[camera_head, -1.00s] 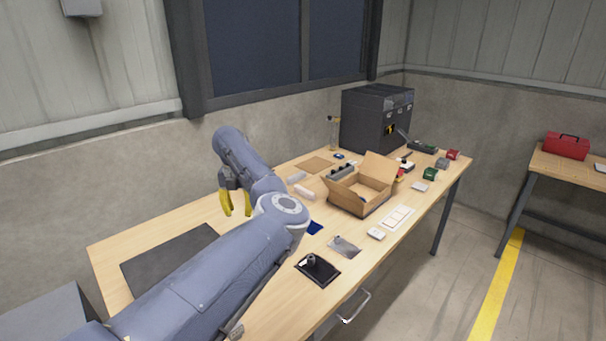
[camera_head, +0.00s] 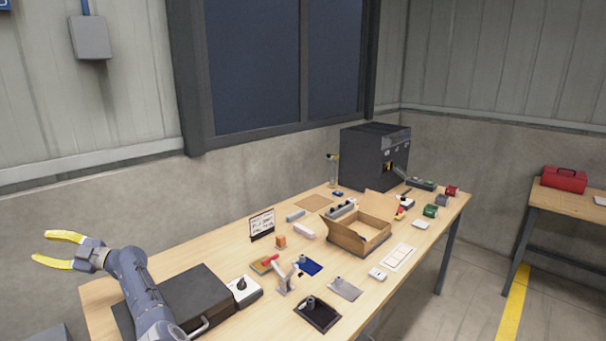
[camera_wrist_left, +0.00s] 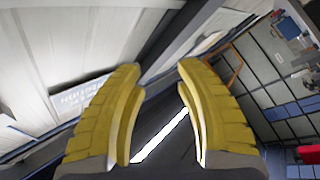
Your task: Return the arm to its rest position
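My left gripper (camera_head: 56,250) has yellow fingers that are spread apart and empty. It is raised at the far left of the head view, beyond the left end of the table and apart from everything on it. In the left wrist view the two yellow fingers (camera_wrist_left: 160,115) stand apart with nothing between them; the wall and room show past them. My right gripper is in neither view.
The wooden table (camera_head: 215,262) holds a dark case (camera_head: 195,297) close to my left arm, a white box with a black knob (camera_head: 243,291), a small sign (camera_head: 262,224), an open cardboard box (camera_head: 360,243) and a black machine (camera_head: 374,158). Space above the table is clear.

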